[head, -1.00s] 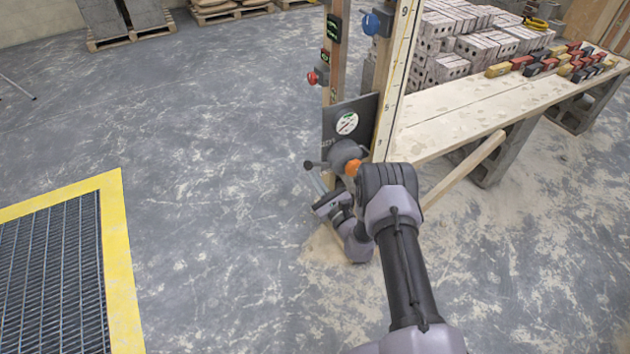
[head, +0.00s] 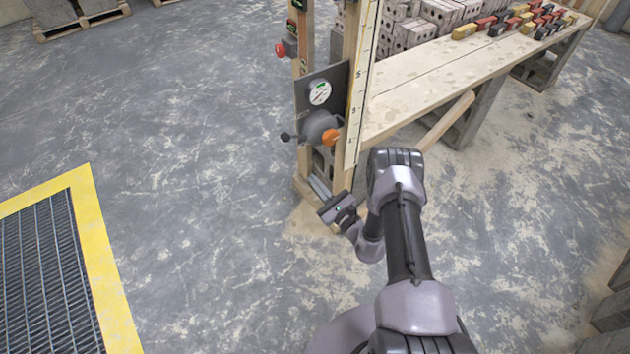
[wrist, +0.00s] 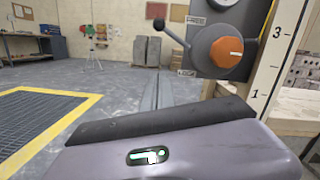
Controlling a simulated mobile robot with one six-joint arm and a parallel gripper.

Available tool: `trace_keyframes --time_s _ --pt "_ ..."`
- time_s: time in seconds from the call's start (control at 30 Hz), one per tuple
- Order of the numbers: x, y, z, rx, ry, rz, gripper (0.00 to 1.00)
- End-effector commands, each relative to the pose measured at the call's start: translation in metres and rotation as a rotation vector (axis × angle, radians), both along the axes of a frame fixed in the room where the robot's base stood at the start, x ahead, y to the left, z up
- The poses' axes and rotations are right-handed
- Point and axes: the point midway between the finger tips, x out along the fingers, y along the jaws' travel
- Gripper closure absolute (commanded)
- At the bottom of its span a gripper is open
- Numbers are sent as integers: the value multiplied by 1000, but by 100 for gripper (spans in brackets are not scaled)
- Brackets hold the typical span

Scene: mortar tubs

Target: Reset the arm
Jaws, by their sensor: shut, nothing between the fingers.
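My gripper (head: 318,186) is shut and empty, low in front of the wooden post stand in the head view. In the wrist view its two long grey fingers (wrist: 158,92) lie side by side and point ahead, below a grey valve unit. The valve unit (head: 318,124) has an orange knob (head: 331,136) and a black-tipped lever (head: 287,137). The orange knob also shows large in the wrist view (wrist: 227,52), above and right of the fingers. I cannot tell whether the fingers touch the stand.
A round gauge (head: 320,92) sits on a dark plate above the valve, with a red button (head: 281,49) higher up. A plank bench (head: 430,98) with several coloured blocks stands to the right. A yellow-edged floor grate (head: 90,220) lies left. Open concrete floor lies between.

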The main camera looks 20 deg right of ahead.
Motion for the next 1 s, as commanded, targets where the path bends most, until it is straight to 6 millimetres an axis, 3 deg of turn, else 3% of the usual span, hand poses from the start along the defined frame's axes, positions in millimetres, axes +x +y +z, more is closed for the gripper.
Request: trace_keyframes --time_s 0.37,0.43,0.47,0.53,0.63,0.73,0.8,0.9,1.0 --pt "0 0 -1 0 0 1 100" --pt "3 5 7 -2 -5 22 100" --pt "6 10 17 -7 -13 49 100" --pt "14 33 57 -25 -39 164 100" --pt "9 89 143 -100 -79 437 100" --pt "-33 147 224 -255 -94 741 100" --pt "-82 178 270 -419 -90 940 100" --pt "-159 196 308 -716 -66 1149 100" --pt "-229 186 324 -1071 -38 1254 100"
